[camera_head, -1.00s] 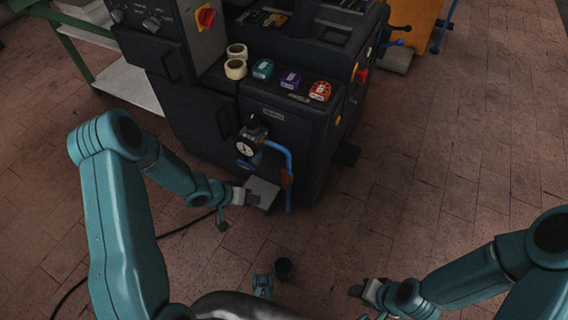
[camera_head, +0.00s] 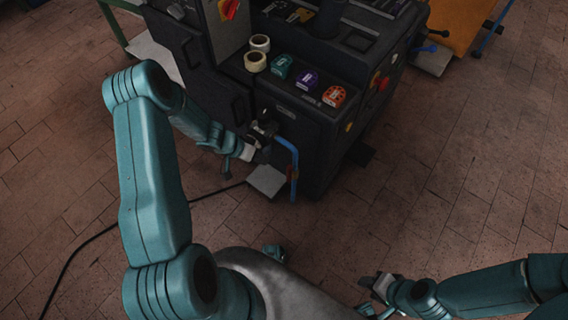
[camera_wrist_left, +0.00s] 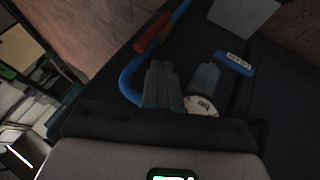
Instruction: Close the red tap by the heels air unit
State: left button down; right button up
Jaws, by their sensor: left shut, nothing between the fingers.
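The red tap (camera_head: 294,174) sits on the blue pipe (camera_head: 288,147) at the front corner of the dark machine. In the left wrist view the red tap handle (camera_wrist_left: 152,34) lies along the blue pipe (camera_wrist_left: 132,75), beyond the fingertips. My left gripper (camera_head: 260,153) is shut and empty, beside the air unit and left of the tap in the head view. It hides much of the air unit. The gauge (camera_wrist_left: 201,105) shows right of the shut left fingers (camera_wrist_left: 162,78) in the wrist view. My right gripper (camera_head: 372,287) is low over the floor; its jaws are unclear.
The dark machine (camera_head: 320,160) bears tape rolls (camera_head: 256,61) and green, purple and orange labelled pieces on its ledge. A pale plate (camera_head: 266,181) is low by the pipe. A black cable (camera_head: 135,220) crosses the floor at left.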

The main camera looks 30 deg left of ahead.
aim_at(289, 174)
pick_arm(q)
jog(key=shift+s, duration=0.1)
jog(key=b+x, duration=0.4)
jog(key=x, duration=0.6)
dwell(0.5)
